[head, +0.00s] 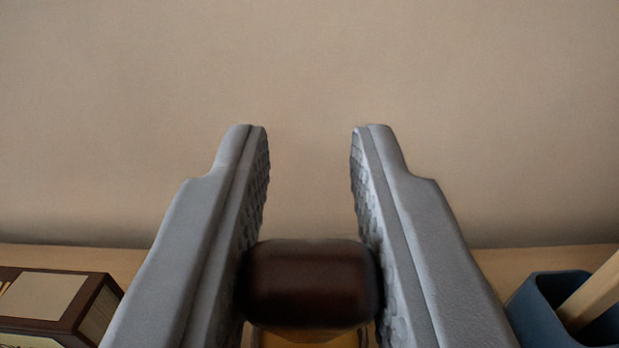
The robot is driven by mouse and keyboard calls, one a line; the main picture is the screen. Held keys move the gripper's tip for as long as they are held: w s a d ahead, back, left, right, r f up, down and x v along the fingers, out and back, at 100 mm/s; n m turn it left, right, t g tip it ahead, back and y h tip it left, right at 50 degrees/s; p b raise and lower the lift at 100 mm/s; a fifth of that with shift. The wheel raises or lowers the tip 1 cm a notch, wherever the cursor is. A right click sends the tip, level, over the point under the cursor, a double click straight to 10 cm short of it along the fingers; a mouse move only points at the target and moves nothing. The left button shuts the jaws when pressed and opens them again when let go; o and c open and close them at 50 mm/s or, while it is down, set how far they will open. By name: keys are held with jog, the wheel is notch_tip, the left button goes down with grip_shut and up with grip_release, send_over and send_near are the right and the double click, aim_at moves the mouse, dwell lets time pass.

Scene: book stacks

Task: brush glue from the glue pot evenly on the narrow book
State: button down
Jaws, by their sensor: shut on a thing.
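My gripper (309,135) points toward the wall. Its two grey fingers are shut on a dark, rounded brown piece (309,284), low between the textured pads. I cannot tell whether this piece is the brush's handle or another thing. A yellowish-tan part shows just below it, mostly cut off by the bottom edge. A dark brown book (85,310) with a beige label lies at the lower left, partly out of frame. I cannot tell whether it is the narrow book. No glue pot can be made out for certain.
A blue open container (535,310) with a light wooden stick (597,292) in it stands at the lower right, partly cut off. A wooden surface (495,262) runs along the foot of a plain beige wall (310,60). The space above the fingers is clear.

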jog(key=shift+f, duration=0.55)
dwell(1.1)
jog(key=shift+r, duration=0.15)
jog(key=shift+r, duration=3.4)
